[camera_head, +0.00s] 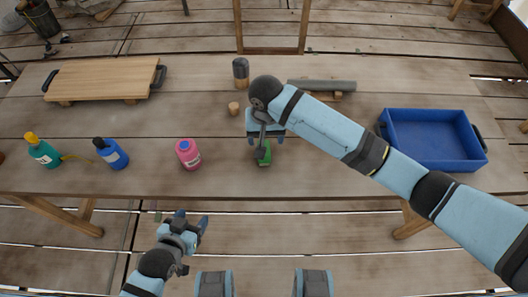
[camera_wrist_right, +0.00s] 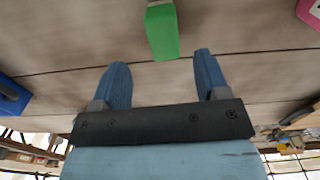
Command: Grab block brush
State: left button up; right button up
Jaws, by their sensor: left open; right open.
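The block brush appears as a small green block (camera_head: 265,153) on the table, partly hidden by my right gripper in the head view. In the right wrist view the green block (camera_wrist_right: 162,32) lies just beyond the fingertips, in line with the gap between them. My right gripper (camera_head: 265,141) is open and empty, above the block; its two blue fingers also show in the right wrist view (camera_wrist_right: 161,70). I cannot tell the exact height between them. My left gripper (camera_head: 191,218) is open and empty, in front of the table's near edge.
A blue tray (camera_head: 432,168) is at the right. A pink bottle (camera_head: 188,154), blue bottle (camera_head: 111,153) and green bottle (camera_head: 43,151) stand left. A wooden board (camera_head: 103,78), dark jar (camera_head: 241,72), wooden peg (camera_head: 234,108) and grey-green bar (camera_head: 325,85) lie farther back.

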jog(key=f, duration=0.8)
jog(key=shift+a+f, duration=0.2)
jog(key=c, duration=1)
jog(key=shift+r, duration=0.1)
